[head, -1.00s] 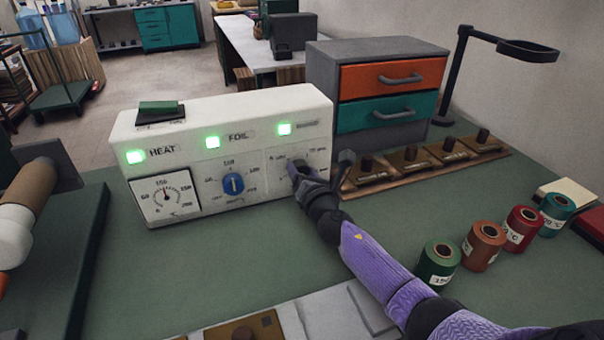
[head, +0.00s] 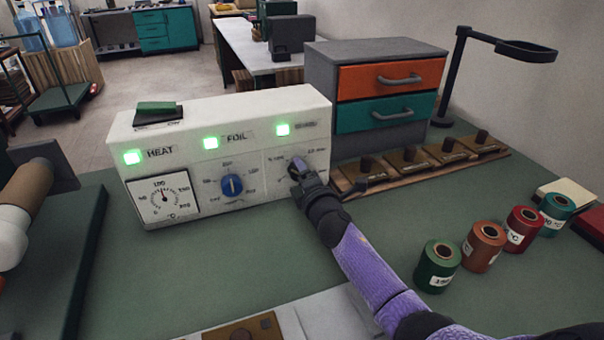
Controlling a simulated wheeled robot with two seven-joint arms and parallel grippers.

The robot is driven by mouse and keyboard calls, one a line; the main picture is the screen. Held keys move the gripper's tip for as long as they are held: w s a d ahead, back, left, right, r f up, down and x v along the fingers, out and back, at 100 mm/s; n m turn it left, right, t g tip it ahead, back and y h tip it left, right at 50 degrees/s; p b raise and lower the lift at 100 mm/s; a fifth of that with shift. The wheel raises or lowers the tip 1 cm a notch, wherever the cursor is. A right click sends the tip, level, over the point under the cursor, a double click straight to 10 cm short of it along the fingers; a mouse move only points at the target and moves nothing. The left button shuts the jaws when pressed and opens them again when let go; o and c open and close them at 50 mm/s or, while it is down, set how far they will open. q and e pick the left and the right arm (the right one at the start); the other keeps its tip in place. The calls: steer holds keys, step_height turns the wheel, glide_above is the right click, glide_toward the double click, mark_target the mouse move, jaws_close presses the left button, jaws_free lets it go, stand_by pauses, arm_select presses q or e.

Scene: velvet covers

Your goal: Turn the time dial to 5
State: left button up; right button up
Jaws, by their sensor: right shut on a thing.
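The white control box (head: 228,119) stands on the green bench, with three lit green lamps along its top front. Its left panel has a round heat gauge (head: 164,196) and its middle panel a blue foil dial (head: 232,185). The right panel carries the time dial, which my right gripper (head: 298,170) covers. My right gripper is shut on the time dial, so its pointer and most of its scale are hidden. My left gripper is not in view.
Several brass stamps on a wooden rack (head: 430,167) lie right of the box, before a cabinet with orange and teal drawers (head: 389,74). Several foil rolls (head: 482,247) stand at the right. The green bench (head: 210,265) before the box is clear. A lamp (head: 526,50) stands behind.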

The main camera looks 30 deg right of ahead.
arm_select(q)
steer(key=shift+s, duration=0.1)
arm_select(e)
steer(key=shift+f+m, duration=0.1)
steer(key=shift+m, duration=0.5)
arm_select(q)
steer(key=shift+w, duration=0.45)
arm_select(e)
steer(key=o, duration=1.3)
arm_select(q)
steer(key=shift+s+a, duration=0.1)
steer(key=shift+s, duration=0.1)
arm_select(e)
steer(key=shift+s, duration=0.15)
steer(key=p+v, duration=0.3)
steer(key=v, duration=0.5)
steer(key=shift+s+a, duration=0.15)
steer(key=shift+s, duration=0.15)
steer(key=shift+s+a, duration=0.1)
steer(key=shift+s, duration=0.4)
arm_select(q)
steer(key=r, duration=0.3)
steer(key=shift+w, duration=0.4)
